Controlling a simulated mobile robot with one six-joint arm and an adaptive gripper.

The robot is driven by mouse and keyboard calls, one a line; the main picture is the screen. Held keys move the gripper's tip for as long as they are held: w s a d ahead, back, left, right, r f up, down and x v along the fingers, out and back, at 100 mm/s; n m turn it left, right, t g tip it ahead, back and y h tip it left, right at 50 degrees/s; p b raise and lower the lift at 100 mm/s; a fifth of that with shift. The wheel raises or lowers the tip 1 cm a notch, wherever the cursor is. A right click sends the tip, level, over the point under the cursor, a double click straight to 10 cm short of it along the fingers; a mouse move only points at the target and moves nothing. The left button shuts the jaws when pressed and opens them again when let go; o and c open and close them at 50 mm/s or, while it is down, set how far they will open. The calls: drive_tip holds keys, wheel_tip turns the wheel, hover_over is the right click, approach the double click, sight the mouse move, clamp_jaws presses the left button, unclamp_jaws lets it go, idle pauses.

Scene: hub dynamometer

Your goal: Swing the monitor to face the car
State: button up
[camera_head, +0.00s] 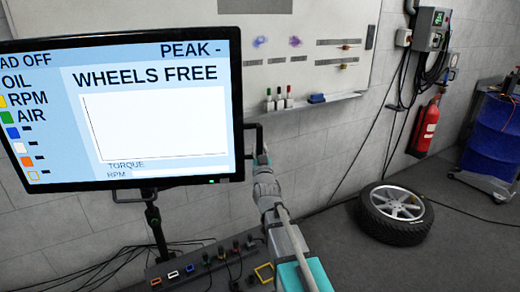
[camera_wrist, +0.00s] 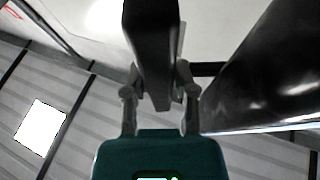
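The monitor (camera_head: 160,110) fills the left of the head view, its lit screen facing my head camera and reading "WHEELS FREE". A black bracket handle (camera_head: 259,138) sticks out from its right edge. My gripper (camera_head: 263,160) is at this handle. In the wrist view, the fingers of my gripper (camera_wrist: 158,75) lie on both sides of the black handle bar (camera_wrist: 150,35) and appear closed against it. The monitor's dark, glossy body (camera_wrist: 265,75) is at the right there. A second handle (camera_head: 140,196) sits under the monitor, near its stand (camera_head: 155,225). No car is in view.
A panel with plugs and cables (camera_head: 205,265) is below the monitor. A loose wheel (camera_head: 395,213) lies on the floor to the right. A red extinguisher (camera_head: 427,127) and a blue drum (camera_head: 495,135) stand farther right. A whiteboard (camera_head: 320,55) hangs behind.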

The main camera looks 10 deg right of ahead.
clamp_jaws()
drive_tip(key=shift+w, duration=0.1)
drive_tip(key=w, duration=1.7)
drive_tip(key=shift+w, duration=0.2)
drive_tip(key=shift+d, duration=0.1)
drive_tip(key=o, duration=0.6)
unclamp_jaws()
